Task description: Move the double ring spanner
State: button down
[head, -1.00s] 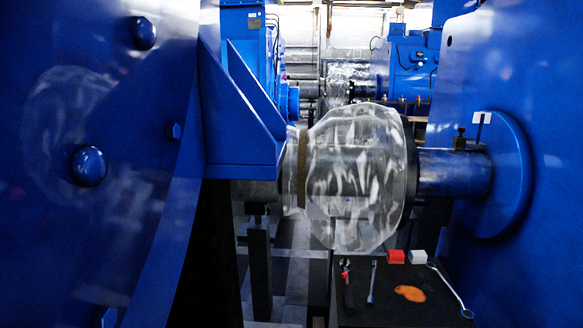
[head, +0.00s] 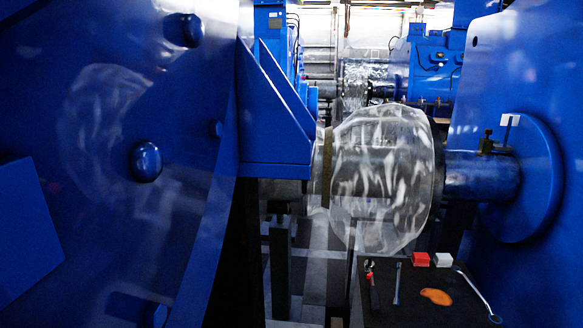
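A long silver spanner (head: 478,295) with what look like ring ends lies slantwise at the right side of a dark tabletop (head: 405,312), low right in the head view. It looks like the double ring spanner. A shorter, slim spanner-like tool (head: 397,284) lies left of it; its end shapes are too small to tell. My gripper is not in view.
Large blue housings (head: 135,110) flank the view.

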aim_at(458, 272)
jog(key=i+l+z, duration=0.75)
jog(key=i+z, duration=0.25)
jog(key=i, duration=0.1)
